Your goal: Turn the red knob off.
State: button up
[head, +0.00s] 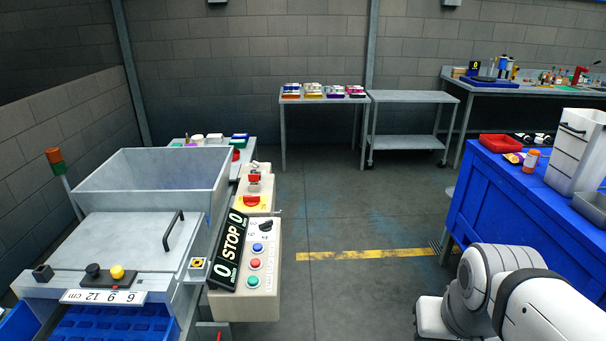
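A red knob (251,201) sits on a yellow plate on the beige control box (260,295), on the right side of the grey machine. Its exact turn position is too small to tell. Another small red part (254,178) shows just behind it, higher on the box. In front of the knob are a black rotary switch (266,225) and blue, red and green round buttons (255,264). My arm shows at the bottom right, well to the right of the box. My gripper is outside the picture.
The machine has an open grey hopper (150,190) and a lid with a dark handle (173,230). A black STOP sign (229,250) leans beside the buttons. Free floor (345,215) lies between the machine and a blue workbench (500,215).

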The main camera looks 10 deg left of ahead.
aim_at(250, 201)
jog(key=z, duration=0.2)
jog(key=i, duration=1.2)
jog(key=u, duration=0.7)
jog(key=i, duration=0.55)
jog(key=u, duration=0.45)
jog(key=k, duration=0.9)
jog(key=u, duration=0.15)
jog(key=i, duration=0.9)
jog(key=z, duration=0.05)
